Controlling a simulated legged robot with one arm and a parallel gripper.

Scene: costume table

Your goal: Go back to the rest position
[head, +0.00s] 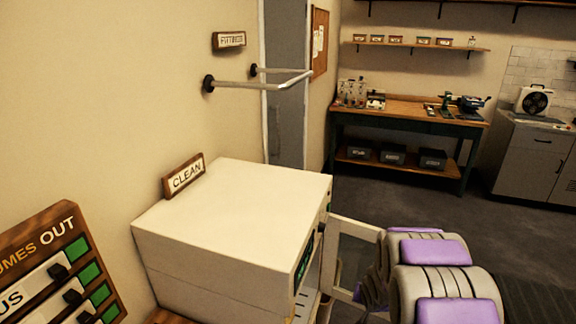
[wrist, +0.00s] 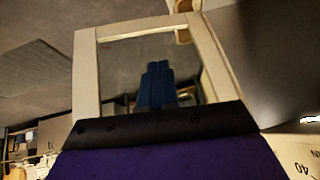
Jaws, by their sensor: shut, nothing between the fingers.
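My gripper (wrist: 158,70) shows in the wrist view as two dark blue fingers pressed together, empty. Beyond them is a cream-framed door (wrist: 88,80) with a see-through pane; I cannot tell how near the fingertips are to it. In the head view the door (head: 352,228) stands open from the front of a white box-shaped machine (head: 235,205). My grey and purple arm is at the lower right, in front of part of the door, and my gripper is hidden there.
A CLEAN sign (head: 184,176) stands at the machine's back edge. A COSTUMES OUT board (head: 58,268) is at the lower left. A wall rail (head: 245,86) juts out above. A workbench (head: 405,112) is across the room, with open floor (head: 395,195) before it.

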